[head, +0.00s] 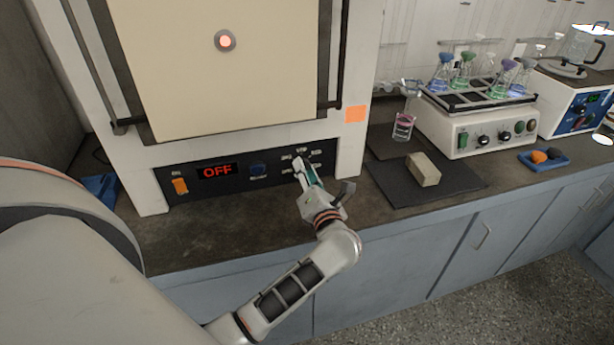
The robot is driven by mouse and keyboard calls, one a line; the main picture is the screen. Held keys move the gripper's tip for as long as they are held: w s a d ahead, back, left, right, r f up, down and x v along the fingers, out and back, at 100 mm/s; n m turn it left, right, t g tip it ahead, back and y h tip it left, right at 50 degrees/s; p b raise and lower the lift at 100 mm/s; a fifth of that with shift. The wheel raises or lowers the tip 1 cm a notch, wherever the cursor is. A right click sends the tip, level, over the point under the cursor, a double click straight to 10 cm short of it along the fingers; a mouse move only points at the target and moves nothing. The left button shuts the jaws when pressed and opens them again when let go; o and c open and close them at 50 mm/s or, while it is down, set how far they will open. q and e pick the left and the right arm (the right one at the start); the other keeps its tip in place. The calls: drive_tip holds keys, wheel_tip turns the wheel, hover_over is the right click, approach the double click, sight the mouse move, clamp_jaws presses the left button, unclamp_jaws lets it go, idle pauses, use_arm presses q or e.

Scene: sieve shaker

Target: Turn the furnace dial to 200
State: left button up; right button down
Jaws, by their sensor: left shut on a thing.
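The furnace (215,75) stands on the bench with its cream door shut. Its black control panel (215,182) has a red display (217,171) reading OFF, an orange switch (180,186) at the left and a small blue knob (258,169). My left gripper (304,170) is at the right part of the panel, shut on the furnace dial, which it mostly hides. Small printed labels show around the fingers, too small to read surely. The dial's pointer is hidden. My right gripper is not in view.
Right of the furnace, a tan block (423,169) lies on a dark mat (455,184). Behind it are a glass vessel (402,127) and a shaker (480,125) with several flasks. A blue tray (543,160) sits farther right. Bench space in front of the furnace is clear.

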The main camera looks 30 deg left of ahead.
use_arm(q)
drive_tip(key=shift+f+n+b, duration=0.35)
drive_tip(key=shift+n+b, duration=0.3)
drive_tip(key=shift+n, duration=0.25)
drive_tip(key=n+b, duration=0.3)
drive_tip(key=n, duration=0.1)
drive_tip(key=n+b, duration=0.2)
drive_tip(key=shift+r+n, duration=0.1)
drive_tip(key=shift+n, duration=0.3)
drive_tip(key=shift+n+b, duration=0.3)
drive_tip(key=shift+n, duration=0.1)
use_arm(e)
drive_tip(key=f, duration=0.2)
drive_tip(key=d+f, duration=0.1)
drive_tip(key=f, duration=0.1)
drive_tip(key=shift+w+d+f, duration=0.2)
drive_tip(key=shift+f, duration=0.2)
use_arm(q)
drive_tip(key=shift+r, duration=0.2)
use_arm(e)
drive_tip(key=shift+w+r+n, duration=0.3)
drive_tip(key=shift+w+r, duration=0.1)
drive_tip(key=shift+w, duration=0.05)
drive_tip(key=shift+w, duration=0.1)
